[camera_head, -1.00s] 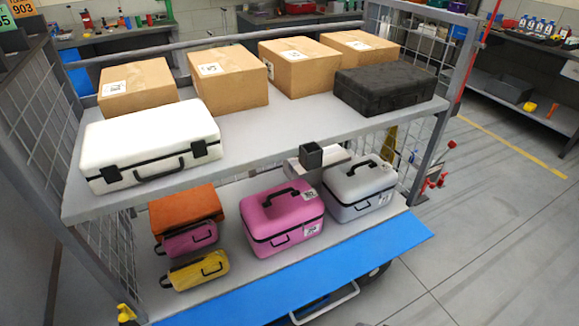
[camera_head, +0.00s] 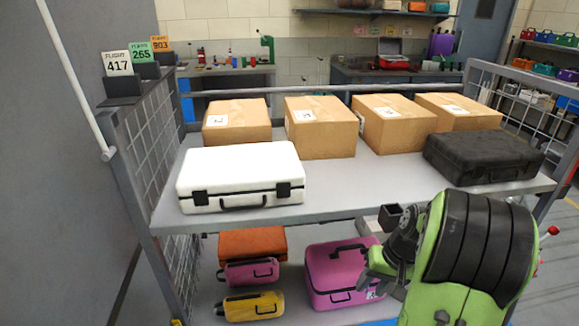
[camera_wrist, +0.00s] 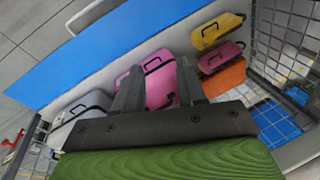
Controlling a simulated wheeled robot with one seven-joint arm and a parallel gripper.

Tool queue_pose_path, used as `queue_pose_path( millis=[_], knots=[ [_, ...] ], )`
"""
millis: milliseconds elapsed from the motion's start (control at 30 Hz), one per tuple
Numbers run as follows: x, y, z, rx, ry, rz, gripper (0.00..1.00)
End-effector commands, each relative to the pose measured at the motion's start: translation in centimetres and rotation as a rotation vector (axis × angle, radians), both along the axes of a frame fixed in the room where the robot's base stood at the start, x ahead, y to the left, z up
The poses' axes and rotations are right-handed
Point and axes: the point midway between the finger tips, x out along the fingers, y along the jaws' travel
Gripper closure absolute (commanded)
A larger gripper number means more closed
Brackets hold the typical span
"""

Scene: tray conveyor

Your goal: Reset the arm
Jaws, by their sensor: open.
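My green arm with its dark gripper shows at the lower right of the head view, in front of the cart. In the wrist view my gripper (camera_wrist: 158,85) has its two fingers apart with nothing held between them. Beyond the fingers lies a pink case (camera_wrist: 160,78) on the cart's lower shelf; it also shows in the head view (camera_head: 335,270), partly hidden by my arm. I cannot tell the exact gap between fingers and case.
The upper shelf holds a white case (camera_head: 240,175), a black case (camera_head: 485,155) and several cardboard boxes (camera_head: 320,130). The lower shelf also has yellow (camera_head: 250,306), small pink (camera_head: 248,272), orange (camera_head: 252,243) and grey (camera_wrist: 82,118) cases. Mesh sides (camera_head: 160,140) and posts bound the cart.

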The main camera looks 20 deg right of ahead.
Motion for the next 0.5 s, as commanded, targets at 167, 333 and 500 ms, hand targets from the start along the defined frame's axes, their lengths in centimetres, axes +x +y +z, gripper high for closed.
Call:
queue_pose_path(
  millis=[167,333,500],
  knots=[
    [-0.3,10.5,7.7,-0.184,-0.066,0.207,0.6],
    [-3.9,17.0,11.0,-0.288,-0.157,0.338,0.6],
    [-7.6,20.2,12.3,-0.342,-0.249,0.423,0.6]
  ],
)
